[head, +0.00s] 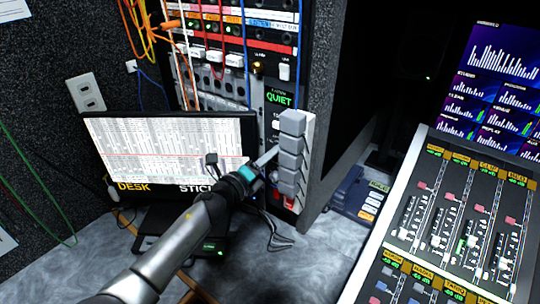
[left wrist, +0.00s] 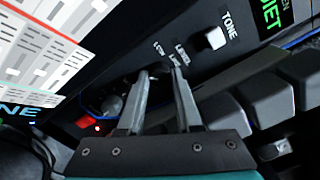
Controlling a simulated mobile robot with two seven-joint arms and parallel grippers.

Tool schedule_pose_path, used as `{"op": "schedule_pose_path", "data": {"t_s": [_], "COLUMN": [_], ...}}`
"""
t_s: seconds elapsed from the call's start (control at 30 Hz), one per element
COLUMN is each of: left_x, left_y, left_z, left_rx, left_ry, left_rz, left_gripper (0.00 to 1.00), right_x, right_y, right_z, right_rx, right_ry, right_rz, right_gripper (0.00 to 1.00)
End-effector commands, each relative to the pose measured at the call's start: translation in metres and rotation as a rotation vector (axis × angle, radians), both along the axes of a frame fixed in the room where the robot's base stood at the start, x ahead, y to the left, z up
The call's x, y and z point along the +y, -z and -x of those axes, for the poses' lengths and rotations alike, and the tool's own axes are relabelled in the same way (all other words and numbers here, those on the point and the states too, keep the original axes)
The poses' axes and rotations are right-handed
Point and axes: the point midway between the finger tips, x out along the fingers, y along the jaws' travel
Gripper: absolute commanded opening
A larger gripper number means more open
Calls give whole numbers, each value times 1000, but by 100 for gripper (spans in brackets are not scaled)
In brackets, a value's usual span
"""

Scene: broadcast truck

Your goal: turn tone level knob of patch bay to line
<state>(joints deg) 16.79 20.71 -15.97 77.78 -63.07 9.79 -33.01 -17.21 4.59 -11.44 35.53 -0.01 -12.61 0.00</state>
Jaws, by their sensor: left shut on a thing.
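The patch bay (head: 232,98) is a rack of jacks and cables in the upper middle of the head view. Its black panel (left wrist: 178,22) fills the top of the left wrist view, with a white tone button (left wrist: 212,40) and small printed labels reading LOW, LINE and LEVEL. My left gripper (head: 270,157) reaches the lower part of the rack. In the left wrist view, its two fingertips (left wrist: 159,71) are at the panel just below those labels, shut on the tone level knob between them. The knob is mostly hidden, so its pointing direction cannot be told. My right gripper is out of view.
A column of grey blocks (head: 291,160) stands close right of my gripper. A lit monitor (head: 165,150) is at left, with dark equipment below. A round knob (left wrist: 112,104) and red light sit left of the fingers. A mixing console (head: 455,225) stands at right.

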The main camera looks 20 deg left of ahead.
Motion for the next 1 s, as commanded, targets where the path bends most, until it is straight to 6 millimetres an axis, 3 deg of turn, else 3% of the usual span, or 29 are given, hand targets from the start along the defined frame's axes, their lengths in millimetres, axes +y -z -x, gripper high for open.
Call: {"op": "schedule_pose_path", "data": {"t_s": [0.27,0.3,0.53,0.83,1.0], "left_x": [0,0,0,1,6], "left_y": [0,0,0,0,1], "left_z": [0,0,0,2,15], "left_rx": [0,0,0,0,1], "left_ry": [1,1,1,0,0], "left_rz": [0,0,-1,-1,-3], "left_gripper": [0,38,64,64,64], "right_x": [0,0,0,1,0], "right_y": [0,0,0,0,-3], "right_z": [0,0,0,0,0], "right_rx": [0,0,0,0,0], "right_ry": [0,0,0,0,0], "right_rz": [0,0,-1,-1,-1], "right_gripper": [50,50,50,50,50]}}
